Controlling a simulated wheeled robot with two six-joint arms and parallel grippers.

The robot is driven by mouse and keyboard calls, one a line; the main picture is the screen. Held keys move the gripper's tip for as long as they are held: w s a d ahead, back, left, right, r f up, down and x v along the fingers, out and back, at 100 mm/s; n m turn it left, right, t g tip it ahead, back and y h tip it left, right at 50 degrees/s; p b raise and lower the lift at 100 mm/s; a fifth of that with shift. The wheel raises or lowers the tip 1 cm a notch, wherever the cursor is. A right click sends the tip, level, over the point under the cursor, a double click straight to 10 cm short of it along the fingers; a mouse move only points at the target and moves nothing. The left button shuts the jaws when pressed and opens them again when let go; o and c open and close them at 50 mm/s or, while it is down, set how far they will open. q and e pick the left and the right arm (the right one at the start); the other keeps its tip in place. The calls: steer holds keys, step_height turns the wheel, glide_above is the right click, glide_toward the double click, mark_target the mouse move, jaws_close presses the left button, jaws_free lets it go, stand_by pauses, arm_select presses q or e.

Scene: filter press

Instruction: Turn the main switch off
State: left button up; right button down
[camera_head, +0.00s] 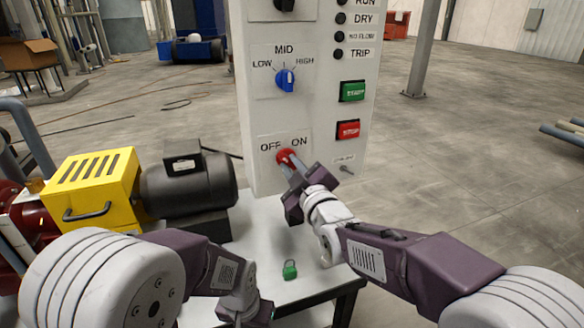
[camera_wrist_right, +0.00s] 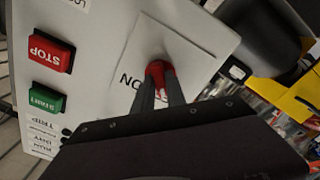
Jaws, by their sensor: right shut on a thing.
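The red main switch knob (camera_head: 285,156) is low on the grey control panel (camera_head: 255,115), below the OFF and ON labels. My right gripper (camera_head: 290,167) reaches it from the front, fingers on either side of the knob, shut on it. In the right wrist view, the knob (camera_wrist_right: 156,71) shows between the two dark fingertips (camera_wrist_right: 158,88), with ON beside it. The fingers partly hide the knob, so I cannot tell which label it points to. My left gripper (camera_head: 250,314) is low at the bottom edge, away from the panel; its fingers are not clear.
A green padlock (camera_head: 290,270) lies on the white table (camera_head: 262,240) below the panel. A blue selector (camera_head: 285,80), green START (camera_head: 352,91) and red STOP (camera_head: 348,130) buttons are above the switch. A motor (camera_head: 188,185) and yellow guard (camera_head: 95,185) stand left.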

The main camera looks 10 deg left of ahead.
steer(key=shift+n, duration=0.4)
steer(key=c, duration=1.4)
jaws_free()
steer(key=shift+o, duration=0.2)
steer(key=v, duration=0.9)
